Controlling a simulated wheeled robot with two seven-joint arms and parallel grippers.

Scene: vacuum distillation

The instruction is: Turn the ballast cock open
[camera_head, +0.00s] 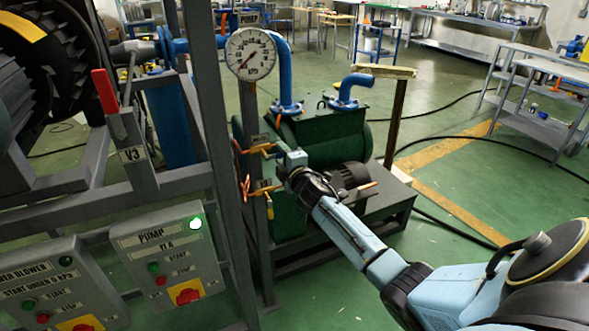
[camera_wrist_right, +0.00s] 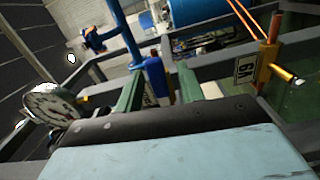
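Two small brass cocks with orange handles sit on the grey post beside the green pump (camera_head: 335,135): an upper cock (camera_head: 262,149) and a lower cock (camera_head: 264,191). Their label plates are too small to read in the head view, so I cannot tell which is the ballast cock. My right gripper (camera_head: 282,153) is at the right of the upper cock; contact cannot be told. In the right wrist view its two fingers (camera_wrist_right: 170,90) are apart, with a small blue part showing between them. A brass cock with an orange handle (camera_wrist_right: 269,58) stands right of the fingers. My left gripper is not in view.
A round pressure gauge (camera_head: 250,54) tops the post; it also shows in the wrist view (camera_wrist_right: 50,103). The grey frame (camera_head: 213,130) stands left, with a red-handled valve labelled V3 (camera_head: 132,154). The pump control box (camera_head: 160,265) has a lit green lamp.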

